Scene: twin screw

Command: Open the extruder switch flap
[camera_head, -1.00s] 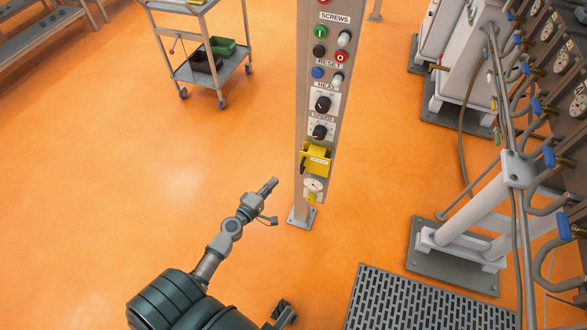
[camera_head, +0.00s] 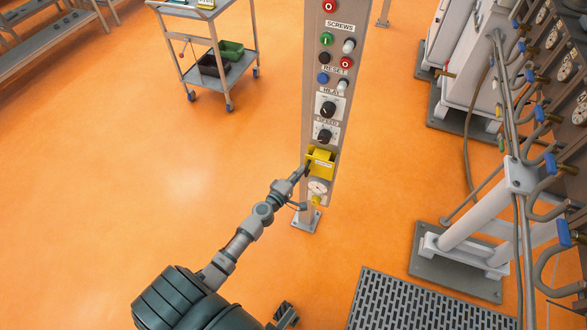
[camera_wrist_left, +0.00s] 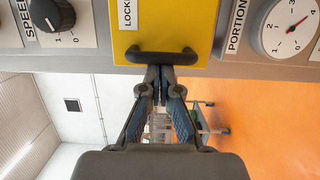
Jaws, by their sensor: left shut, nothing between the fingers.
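The yellow switch flap (camera_head: 320,164) is low on the grey control post, below the speed knob. In the wrist view the flap (camera_wrist_left: 165,20) fills the top middle, with a dark bar handle (camera_wrist_left: 180,57) across its edge. It looks closed over whatever is behind it. My left gripper (camera_head: 303,171) reaches in from the lower left to the flap's left side. In the wrist view its fingertips (camera_wrist_left: 160,72) are together and empty, right at the middle of the handle. I cannot tell whether they touch it. My right gripper is not in view.
On the post, the speed knob (camera_head: 325,136) is above the flap and a white dial (camera_head: 317,187) below it. Pipes with blue-handled valves (camera_head: 550,163) stand at the right. A trolley (camera_head: 220,66) stands at the back left. The orange floor around the post's left is clear.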

